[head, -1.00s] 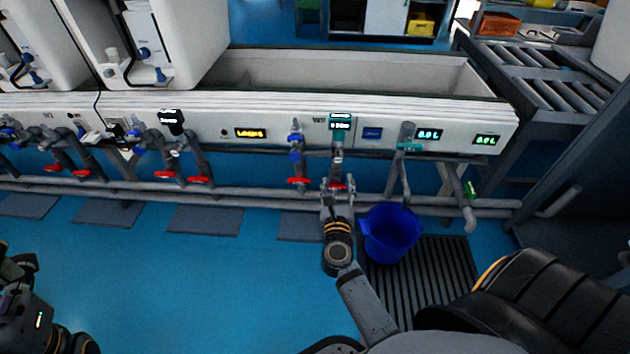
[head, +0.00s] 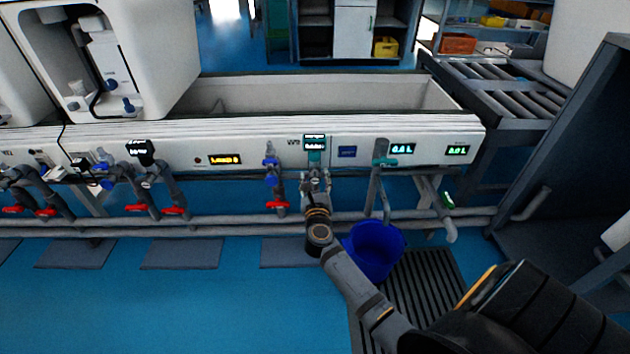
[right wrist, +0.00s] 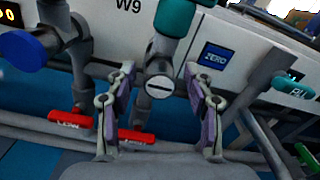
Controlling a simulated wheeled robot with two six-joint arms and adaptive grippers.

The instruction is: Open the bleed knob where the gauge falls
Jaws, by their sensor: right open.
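A grey round knob with a pale slot (right wrist: 160,87) sits on the pipe below the W9 label in the right wrist view. My right gripper (right wrist: 160,75) is open, with one finger on each side of this knob; contact cannot be told. In the head view my right gripper (head: 316,182) is at the pipe under a lit digital gauge (head: 314,142), whose digits are too small to read. Another gauge (head: 140,150) stands on a pipe farther left. My left gripper is out of view.
Red handles, one marked LOW (right wrist: 70,120), lie below the fingers. A blue valve knob (right wrist: 27,48) is on the left, a teal handle (right wrist: 292,86) on the right. A blue bucket (head: 374,249) stands on the floor near my right arm.

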